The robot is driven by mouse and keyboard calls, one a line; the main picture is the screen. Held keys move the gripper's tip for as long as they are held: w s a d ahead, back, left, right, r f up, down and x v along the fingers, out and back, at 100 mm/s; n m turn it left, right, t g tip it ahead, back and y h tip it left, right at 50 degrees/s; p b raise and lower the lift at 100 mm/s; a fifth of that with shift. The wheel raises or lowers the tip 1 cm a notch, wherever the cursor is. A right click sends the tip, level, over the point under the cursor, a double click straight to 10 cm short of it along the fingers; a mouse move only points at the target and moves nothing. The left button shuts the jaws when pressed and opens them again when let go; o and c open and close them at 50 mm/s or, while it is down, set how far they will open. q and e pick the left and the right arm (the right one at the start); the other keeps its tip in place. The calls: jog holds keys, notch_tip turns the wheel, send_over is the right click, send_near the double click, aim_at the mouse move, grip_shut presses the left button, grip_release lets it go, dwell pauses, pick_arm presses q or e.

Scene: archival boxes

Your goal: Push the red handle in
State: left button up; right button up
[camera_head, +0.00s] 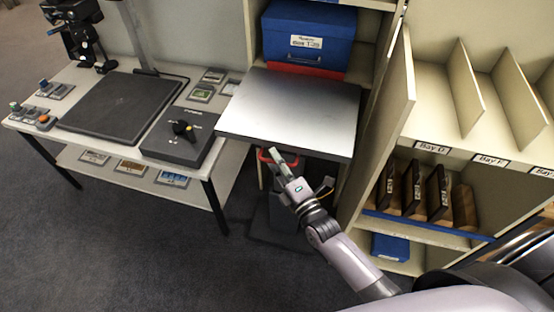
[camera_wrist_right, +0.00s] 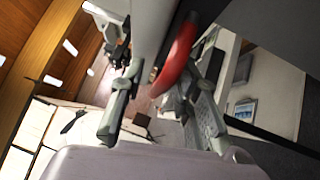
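The red handle (camera_head: 264,157) shows as a small red loop under the front edge of a grey metal shelf (camera_head: 290,105) in the head view. My right gripper (camera_head: 279,156) is at the handle, reaching up from below and partly covering it. In the right wrist view, the red handle (camera_wrist_right: 176,58) is a curved bar between the two spread fingers (camera_wrist_right: 160,108), closer to the right-hand finger. The fingers stand apart with a gap beside the bar. I cannot tell whether either finger touches it. My left gripper is not in view.
A blue box (camera_head: 308,35) stands behind the metal shelf above a red strip. A table (camera_head: 88,78) with a black pad (camera_head: 118,105) and a knob box (camera_head: 180,137) is on the left. Cream shelving (camera_head: 455,85) with dividers stands close on the right. The floor at front left is clear.

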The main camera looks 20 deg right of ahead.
jog(key=shift+s, duration=0.1)
jog(key=v, duration=1.2)
jog(key=s+d+f+m+g+h, duration=0.1)
jog(key=s+f+m+g, duration=0.25)
jog(key=f, duration=0.65)
jog(key=s+f+m+g+h, duration=0.1)
jog(key=s+f+m+g, duration=0.25)
jog(key=f, duration=0.65)
jog(key=s+d+f+m+g, duration=0.1)
jog(key=s+f+m+g, duration=0.25)
jog(key=f, duration=0.75)
jog(key=s+d+f+m+g+h, duration=0.1)
jog(key=s+f+m+g, duration=0.3)
jog(key=s, duration=0.7)
jog(key=s+d+f+m+g+h, duration=0.1)
jog(key=s+f+m+g, duration=0.2)
jog(key=s+f, duration=0.6)
jog(key=s+m, duration=0.2)
jog(key=s, duration=0.1)
jog(key=shift+d+g, duration=0.35)
jog(key=shift+d, duration=0.05)
